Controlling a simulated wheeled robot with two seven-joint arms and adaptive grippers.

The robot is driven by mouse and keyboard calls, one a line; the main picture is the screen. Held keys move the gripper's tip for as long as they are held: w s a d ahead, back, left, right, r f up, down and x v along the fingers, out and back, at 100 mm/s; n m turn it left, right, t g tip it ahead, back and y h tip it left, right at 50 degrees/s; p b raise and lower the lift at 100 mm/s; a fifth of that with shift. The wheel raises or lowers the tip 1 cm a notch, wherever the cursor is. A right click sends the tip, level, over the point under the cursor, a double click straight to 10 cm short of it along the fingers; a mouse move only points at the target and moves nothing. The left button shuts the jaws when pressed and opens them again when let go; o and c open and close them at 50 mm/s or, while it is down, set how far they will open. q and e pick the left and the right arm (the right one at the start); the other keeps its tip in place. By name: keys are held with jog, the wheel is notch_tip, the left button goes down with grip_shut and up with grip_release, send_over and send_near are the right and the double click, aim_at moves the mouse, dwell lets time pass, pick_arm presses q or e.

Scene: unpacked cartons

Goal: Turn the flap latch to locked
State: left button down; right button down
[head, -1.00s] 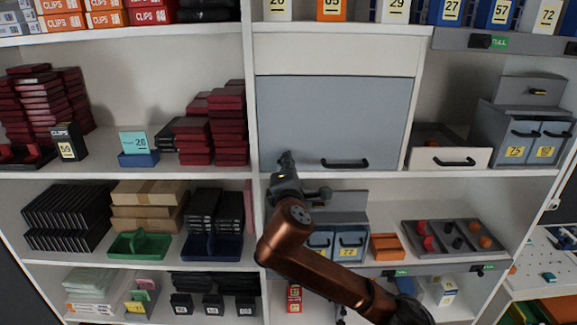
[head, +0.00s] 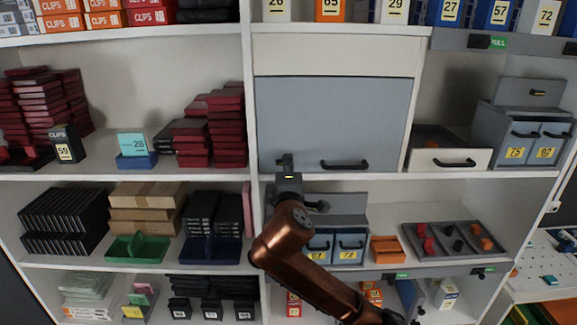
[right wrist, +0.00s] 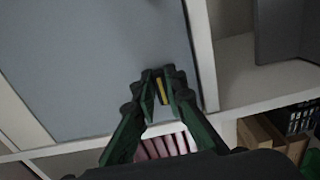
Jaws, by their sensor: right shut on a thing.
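The grey-blue flap (head: 335,120) is closed over its compartment in the middle of the shelving in the head view. A black bar handle (head: 345,165) sits low on it. My right gripper (head: 286,163) is at the flap's lower left corner, left of the handle. In the right wrist view my right gripper (right wrist: 160,82) has its dark green fingers close together against the flap (right wrist: 95,60). The small flap latch, with a yellow part (right wrist: 161,90), shows between the fingertips. The fingers hide most of the latch, so its setting cannot be told. My left gripper is not in view.
The white shelf edge (head: 400,174) runs just below the flap. Below it are small grey drawers (head: 350,246), an orange holder (head: 387,250) and a grey tray (head: 455,240) with red, black and orange pieces. A white-fronted drawer (head: 450,160) stands right of the flap.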

jog(key=c, duration=2)
grip_release()
jog(key=shift+o, duration=0.2)
jog(key=shift+s, duration=0.1)
jog(key=s, duration=1.1)
jog(key=shift+s, duration=0.4)
